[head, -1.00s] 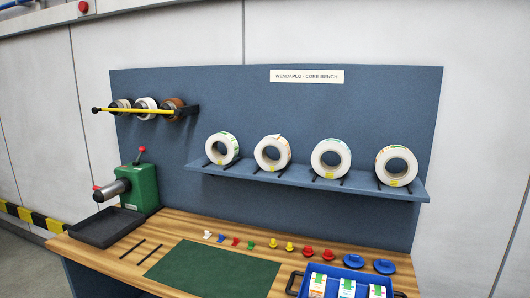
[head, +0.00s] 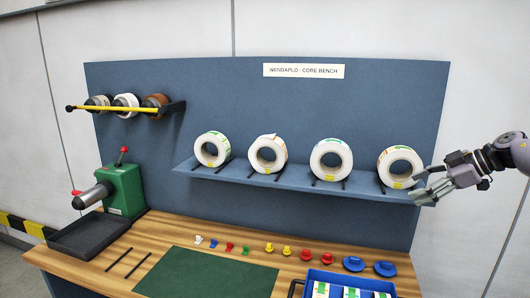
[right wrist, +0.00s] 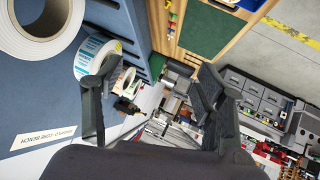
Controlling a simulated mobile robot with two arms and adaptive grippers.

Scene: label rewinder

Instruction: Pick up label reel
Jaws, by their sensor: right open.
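A row of white label reels stands upright on the blue shelf (head: 300,184) in the head view: far left (head: 200,158), second (head: 255,160), third (head: 317,165) and far right (head: 385,172). My right gripper (head: 421,186) is open and empty at the shelf's right end, just right of the far-right reel; I cannot tell if they touch. In the right wrist view, its two dark fingers (right wrist: 148,85) are spread. A large white reel (right wrist: 66,42) and a reel with blue print (right wrist: 92,52) show at upper left there. My left gripper is not in view.
The wooden bench (head: 190,232) holds a green mat (head: 205,274), a black tray (head: 90,236), a green machine (head: 124,190), small coloured pieces and a blue tray (head: 350,278). A rack with a yellow bar (head: 115,109) is on the back panel at left.

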